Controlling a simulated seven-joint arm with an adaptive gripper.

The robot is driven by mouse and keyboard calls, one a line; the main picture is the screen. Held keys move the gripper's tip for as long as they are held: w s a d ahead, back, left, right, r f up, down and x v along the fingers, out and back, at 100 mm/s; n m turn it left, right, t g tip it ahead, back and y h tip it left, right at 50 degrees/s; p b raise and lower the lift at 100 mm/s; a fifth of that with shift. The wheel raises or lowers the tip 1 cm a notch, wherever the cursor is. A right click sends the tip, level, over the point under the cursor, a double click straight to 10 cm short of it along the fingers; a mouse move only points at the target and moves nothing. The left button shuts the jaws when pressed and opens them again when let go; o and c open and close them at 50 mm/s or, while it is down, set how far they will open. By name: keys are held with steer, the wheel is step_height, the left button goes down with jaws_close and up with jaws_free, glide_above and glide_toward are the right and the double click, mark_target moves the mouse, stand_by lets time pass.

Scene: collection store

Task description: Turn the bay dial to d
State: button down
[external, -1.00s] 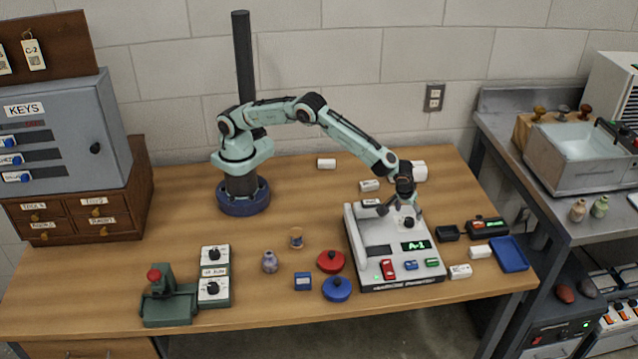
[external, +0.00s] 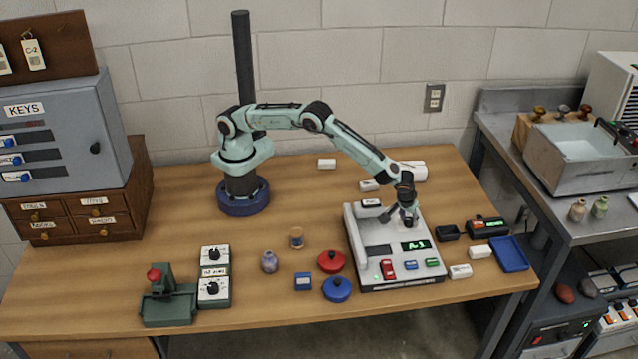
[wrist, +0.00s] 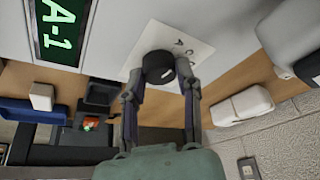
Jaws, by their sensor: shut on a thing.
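The white console (external: 365,229) stands on the bench with a green display (external: 415,245) reading A-1. The display also shows in the wrist view (wrist: 62,28). The dial (wrist: 157,66) is a round black knob on a white plate (wrist: 192,48) with small letters, among them an A and a C. My gripper (external: 408,218) is over the right rear part of the console, pointing down. In the wrist view my gripper (wrist: 160,80) has a finger on each side of the knob and is shut on it. The knob's pointer and some letters are hidden or too small to read.
The console's front carries a red switch (external: 388,269) and blue (external: 411,265) and green (external: 432,262) buttons. A blue tray (external: 510,254) and a black box (external: 488,227) lie to its right. Red (external: 331,261) and blue (external: 337,289) round lids lie to its left.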

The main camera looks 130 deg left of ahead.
steer(key=m+t, duration=0.1)
steer(key=m, duration=0.2)
steer(key=m+t, duration=0.1)
steer(key=m, duration=0.2)
steer(key=shift+s+a+h, duration=0.15)
steer(key=shift+s+h, duration=0.05)
steer(key=shift+h, duration=0.1)
steer(key=m+t+h, duration=0.1)
steer(key=m, duration=0.2)
steer(key=m+t, duration=0.1)
steer(key=m, duration=0.2)
steer(key=shift+m+h, duration=0.3)
steer(key=shift+h, duration=0.1)
steer(key=c, duration=0.8)
jaws_free()
steer(key=v, duration=1.2)
steer(key=shift+s, duration=0.1)
